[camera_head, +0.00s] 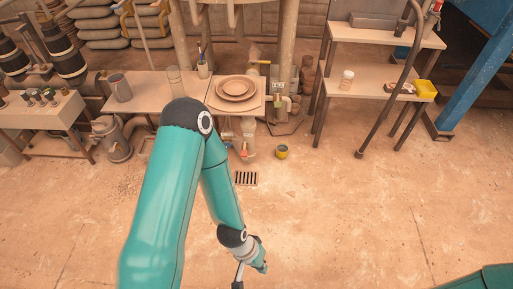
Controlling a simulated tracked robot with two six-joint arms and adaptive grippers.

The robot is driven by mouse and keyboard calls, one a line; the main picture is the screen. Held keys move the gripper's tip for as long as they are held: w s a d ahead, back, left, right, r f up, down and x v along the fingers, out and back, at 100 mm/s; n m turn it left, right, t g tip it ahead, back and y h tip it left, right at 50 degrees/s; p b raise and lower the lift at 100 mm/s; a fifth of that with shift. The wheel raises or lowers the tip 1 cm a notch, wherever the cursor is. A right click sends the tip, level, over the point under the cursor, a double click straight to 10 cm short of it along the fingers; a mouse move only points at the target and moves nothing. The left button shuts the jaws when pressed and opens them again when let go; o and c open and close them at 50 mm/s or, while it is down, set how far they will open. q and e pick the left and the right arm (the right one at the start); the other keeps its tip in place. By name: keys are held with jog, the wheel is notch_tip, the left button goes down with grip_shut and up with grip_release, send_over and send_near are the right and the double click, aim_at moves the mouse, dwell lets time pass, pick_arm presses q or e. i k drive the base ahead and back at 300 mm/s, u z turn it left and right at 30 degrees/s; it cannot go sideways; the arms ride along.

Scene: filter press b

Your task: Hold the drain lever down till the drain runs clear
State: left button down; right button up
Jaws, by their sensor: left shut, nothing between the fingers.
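My left arm rises from the bottom, bends at the elbow in the middle, and reaches back down. My left gripper (239,277) is at its end near the bottom edge, over bare floor, shut and empty. It is well apart from the pipework and benches. A small red-handled fitting (243,150) shows on the pipework below the bench, partly behind my arm; I cannot tell whether it is the drain lever. A dark slotted floor grate (246,178) lies in front of it. I cannot make out any flowing liquid. My right gripper is out of view.
A yellow pot (282,152) stands on the floor.

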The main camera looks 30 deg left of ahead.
aim_at(244, 153)
jog(key=z, duration=0.25)
jog(key=i, duration=1)
jog(key=u, duration=0.3)
jog(key=i, duration=1)
jog(key=u, duration=0.9)
jog(key=k, duration=0.9)
jog(key=u, duration=0.15)
jog(key=i, duration=0.95)
jog(key=z, duration=0.1)
